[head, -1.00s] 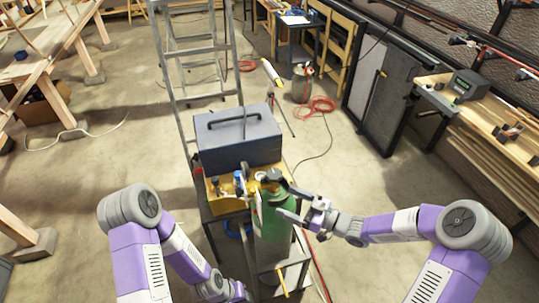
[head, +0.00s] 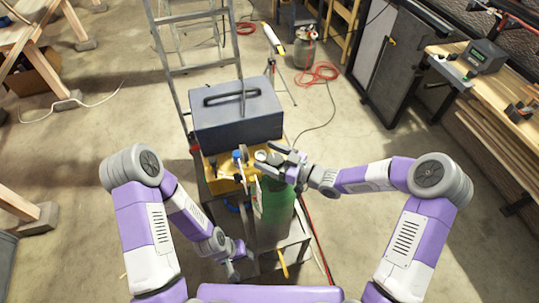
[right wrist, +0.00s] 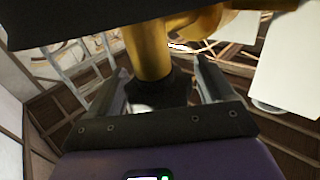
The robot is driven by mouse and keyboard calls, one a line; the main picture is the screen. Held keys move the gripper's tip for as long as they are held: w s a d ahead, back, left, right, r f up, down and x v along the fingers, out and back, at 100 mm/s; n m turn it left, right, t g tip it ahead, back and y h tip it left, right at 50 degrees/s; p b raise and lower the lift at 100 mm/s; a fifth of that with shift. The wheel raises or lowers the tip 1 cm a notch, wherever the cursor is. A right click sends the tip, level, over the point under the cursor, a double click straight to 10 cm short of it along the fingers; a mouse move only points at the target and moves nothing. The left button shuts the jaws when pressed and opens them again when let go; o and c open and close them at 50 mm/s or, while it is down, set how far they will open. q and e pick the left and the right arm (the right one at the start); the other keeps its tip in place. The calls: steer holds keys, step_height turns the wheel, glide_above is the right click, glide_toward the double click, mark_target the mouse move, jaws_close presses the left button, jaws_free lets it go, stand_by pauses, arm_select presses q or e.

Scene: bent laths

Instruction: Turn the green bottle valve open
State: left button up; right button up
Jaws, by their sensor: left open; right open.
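The green bottle (head: 277,207) stands upright on the cart in the head view. My right gripper (head: 272,159) is at the bottle's top and hides most of the valve there. In the right wrist view, the brass valve body (right wrist: 150,52) and a dark knob (right wrist: 165,90) show between the open fingers of my right gripper (right wrist: 157,84). I cannot tell whether the fingers touch the knob. My left gripper (head: 240,262) is open, low and left of the bottle, by the cart's near side, with nothing seen in it.
A grey toolbox (head: 237,112) sits on the cart behind the bottle, with a yellow tray (head: 223,178) of small items in front of it. A stepladder (head: 195,70) stands behind. A workbench (head: 500,95) runs along the right. Open floor lies on both sides.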

steer(key=shift+c, duration=0.5)
steer(key=c, duration=0.9)
steer(key=shift+o, duration=0.2)
steer(key=shift+n+g, duration=0.4)
steer(key=shift+g, duration=0.1)
steer(key=shift+a+n+g+y+b, duration=0.1)
steer(key=shift+n+g+y+b, duration=0.5)
steer(key=shift+g, duration=0.3)
steer(key=shift+s+n+g+y+b, duration=0.2)
steer(key=shift+n+g+b, duration=0.2)
steer(key=shift+n+g, duration=0.75)
steer(key=shift+s+n+g+y+b, duration=0.1)
steer(key=shift+s+n+g+b, duration=0.4)
steer(key=shift+g, duration=1.15)
steer(key=shift+w+n+g, duration=0.25)
steer(key=shift+n+g, duration=0.05)
steer(key=shift+n, duration=0.05)
steer(key=o, duration=1)
steer(key=shift+c, duration=0.2)
